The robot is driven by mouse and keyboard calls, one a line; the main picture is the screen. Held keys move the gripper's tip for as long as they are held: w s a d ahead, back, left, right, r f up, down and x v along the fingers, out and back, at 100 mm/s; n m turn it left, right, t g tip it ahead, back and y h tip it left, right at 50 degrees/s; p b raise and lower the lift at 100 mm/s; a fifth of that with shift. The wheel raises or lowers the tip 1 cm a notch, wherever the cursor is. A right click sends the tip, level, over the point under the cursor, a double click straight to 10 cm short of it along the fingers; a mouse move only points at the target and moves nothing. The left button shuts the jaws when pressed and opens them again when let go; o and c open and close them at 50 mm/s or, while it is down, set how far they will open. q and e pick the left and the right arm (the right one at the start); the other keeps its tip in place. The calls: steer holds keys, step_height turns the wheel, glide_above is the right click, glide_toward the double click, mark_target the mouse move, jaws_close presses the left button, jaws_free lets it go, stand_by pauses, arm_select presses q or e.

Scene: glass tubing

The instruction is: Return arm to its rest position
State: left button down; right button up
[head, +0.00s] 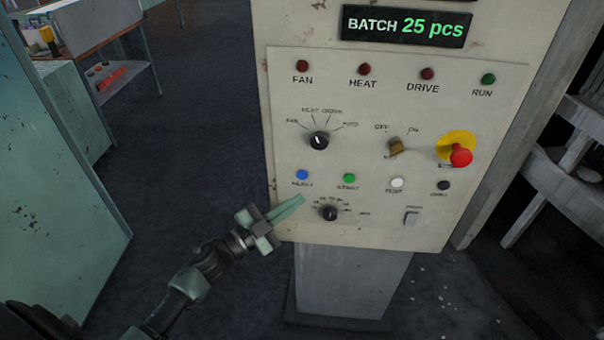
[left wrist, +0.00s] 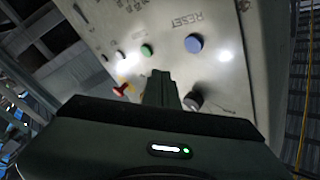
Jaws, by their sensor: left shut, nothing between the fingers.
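My left gripper (head: 288,208) is shut and empty. It is at the lower left of the control panel (head: 375,120), in front of its face, with its tips below the blue button (head: 302,175) and green button (head: 349,178) and left of the lower black knob (head: 330,213). In the left wrist view its closed fingers (left wrist: 160,88) point at the panel, with the blue button (left wrist: 193,43) and the green button (left wrist: 147,50) beyond. I cannot tell whether the tips touch the panel. My right gripper is not in view.
The panel carries a selector knob (head: 319,140), a toggle switch (head: 397,147) and a red emergency button (head: 461,157). A green cabinet (head: 60,190) stands at left, a workbench (head: 85,25) behind it, and a grey rack (head: 565,150) at right. The floor (head: 190,120) between cabinet and panel is clear.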

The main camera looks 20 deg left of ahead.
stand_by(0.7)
arm_select(q)
steer(key=s+a+f+n+g+y+b, duration=0.1)
steer(key=s+a+f+n+g+y, duration=0.15)
steer(key=f, duration=0.95)
steer(key=s+a+f+n+g+y+b, duration=0.1)
steer(key=s+f+n+y+b, duration=0.2)
steer(key=f, duration=0.9)
steer(key=s+a+f+n+g+y, duration=0.2)
steer(key=s+f+n+y, duration=0.15)
steer(key=f, duration=0.95)
steer(key=s+f+n+g+b, duration=0.15)
steer(key=s+f+g, duration=0.45)
steer(key=s+f, duration=1.2)
steer(key=s+d+f+g, duration=0.2)
steer(key=s+f, duration=0.1)
steer(key=s, duration=0.6)
steer(key=s+d+f+g+b, duration=0.1)
steer(key=s+d+f+g, duration=0.1)
steer(key=s, duration=0.8)
steer(key=shift+f+y+b, duration=0.3)
steer(key=shift+f+y, duration=0.1)
steer(key=shift+f, duration=0.3)
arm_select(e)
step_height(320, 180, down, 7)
arm_select(q)
steer(key=shift+w+n+g, duration=0.1)
steer(key=shift+n+g, duration=0.15)
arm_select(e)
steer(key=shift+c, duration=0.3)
